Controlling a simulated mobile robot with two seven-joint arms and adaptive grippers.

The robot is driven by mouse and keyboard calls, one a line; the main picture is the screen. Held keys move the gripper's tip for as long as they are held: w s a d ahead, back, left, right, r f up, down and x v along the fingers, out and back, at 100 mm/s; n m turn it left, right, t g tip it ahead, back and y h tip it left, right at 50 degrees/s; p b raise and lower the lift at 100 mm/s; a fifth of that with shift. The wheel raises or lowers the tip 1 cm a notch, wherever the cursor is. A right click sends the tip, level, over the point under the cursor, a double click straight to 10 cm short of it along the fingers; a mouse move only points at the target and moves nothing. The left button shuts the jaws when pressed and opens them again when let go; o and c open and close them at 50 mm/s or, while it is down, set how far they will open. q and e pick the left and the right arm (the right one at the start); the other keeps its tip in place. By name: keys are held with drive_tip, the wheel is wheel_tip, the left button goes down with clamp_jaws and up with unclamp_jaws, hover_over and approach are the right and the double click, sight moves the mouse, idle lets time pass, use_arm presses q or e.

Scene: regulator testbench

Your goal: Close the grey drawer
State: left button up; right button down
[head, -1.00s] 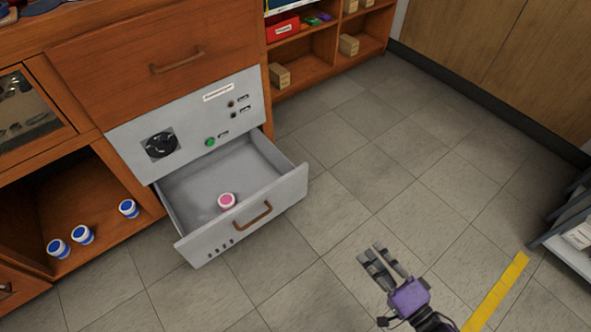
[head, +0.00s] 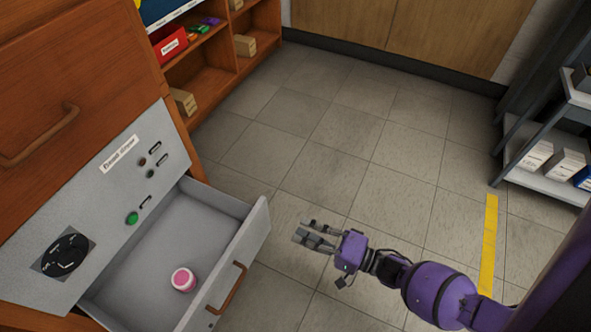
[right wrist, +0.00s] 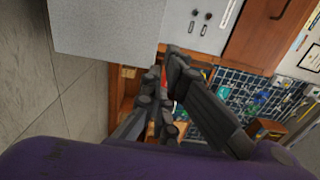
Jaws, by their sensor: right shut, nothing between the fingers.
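The grey drawer (head: 233,262) stands pulled out from the grey panel unit in the head view, with its brown handle (head: 231,288) on the front. A white jar with a pink lid (head: 183,279) stands inside it. My right gripper (head: 304,234) is shut and empty, to the right of the drawer front and apart from it. In the right wrist view its fingers (right wrist: 165,80) are close together, and a plain grey surface (right wrist: 105,28) fills the upper left. My left gripper is not in view.
The grey panel (head: 110,210) has a black dial (head: 66,255) and a green button (head: 132,218). An open wooden shelf (head: 205,80) stands beyond it. A metal rack (head: 545,150) is at the right. The tiled floor (head: 380,130) between is clear.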

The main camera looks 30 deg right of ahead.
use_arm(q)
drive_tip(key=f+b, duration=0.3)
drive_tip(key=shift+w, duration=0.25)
use_arm(e)
drive_tip(key=x, duration=1.1)
drive_tip(key=shift+w+a, duration=0.15)
drive_tip(key=shift+w, duration=0.15)
